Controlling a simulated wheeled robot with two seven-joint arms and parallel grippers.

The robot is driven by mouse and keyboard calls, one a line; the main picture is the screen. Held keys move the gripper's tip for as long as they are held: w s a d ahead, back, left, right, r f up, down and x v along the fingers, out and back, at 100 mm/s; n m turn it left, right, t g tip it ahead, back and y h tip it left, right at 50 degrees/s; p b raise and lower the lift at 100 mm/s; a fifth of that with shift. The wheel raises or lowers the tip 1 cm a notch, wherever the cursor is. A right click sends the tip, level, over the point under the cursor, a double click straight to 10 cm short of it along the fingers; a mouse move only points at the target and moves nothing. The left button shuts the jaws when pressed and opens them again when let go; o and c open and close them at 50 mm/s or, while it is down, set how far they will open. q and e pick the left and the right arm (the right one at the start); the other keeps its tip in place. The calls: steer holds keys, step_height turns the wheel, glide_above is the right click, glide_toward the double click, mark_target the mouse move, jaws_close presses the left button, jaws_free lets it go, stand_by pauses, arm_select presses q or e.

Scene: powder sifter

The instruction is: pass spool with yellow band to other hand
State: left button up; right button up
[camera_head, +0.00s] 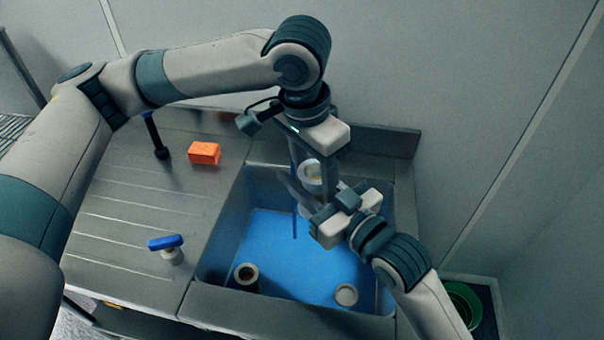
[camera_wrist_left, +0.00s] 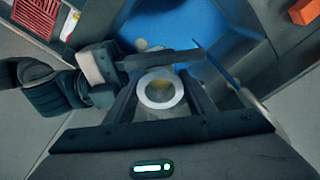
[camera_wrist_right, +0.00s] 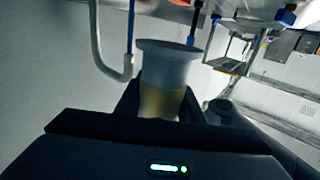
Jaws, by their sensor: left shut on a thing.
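The spool (camera_head: 313,175) is pale with a round flange and a yellow band. It hangs above the sink between my two grippers. My left gripper (camera_head: 308,190) reaches down from above and is shut on it. In the left wrist view the spool (camera_wrist_left: 160,93) shows end-on as a pale ring between the fingers. My right gripper (camera_wrist_right: 162,105) comes from the lower right. In the right wrist view its fingers flank the yellow band (camera_wrist_right: 160,103) closely. Whether they press on it I cannot tell, as the fingertips are partly hidden.
Below is the blue sink (camera_head: 285,235) with a dark-topped spool (camera_head: 246,275) and a pale round piece (camera_head: 346,295). On the drainboard are an orange block (camera_head: 204,153) and a blue-topped item (camera_head: 167,245). A green bin (camera_head: 462,300) is at lower right.

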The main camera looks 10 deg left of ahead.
arm_select(q)
steer(key=o, duration=1.3)
steer(key=shift+r, duration=0.15)
steer(key=r, duration=0.4)
steer(key=s+r, duration=0.1)
steer(key=r, duration=0.2)
steer(key=a+r, duration=0.1)
steer(key=r, duration=0.3)
steer(key=shift+s+a+r, duration=0.1)
steer(key=shift+s+r, duration=0.05)
steer(key=shift+r, duration=0.2)
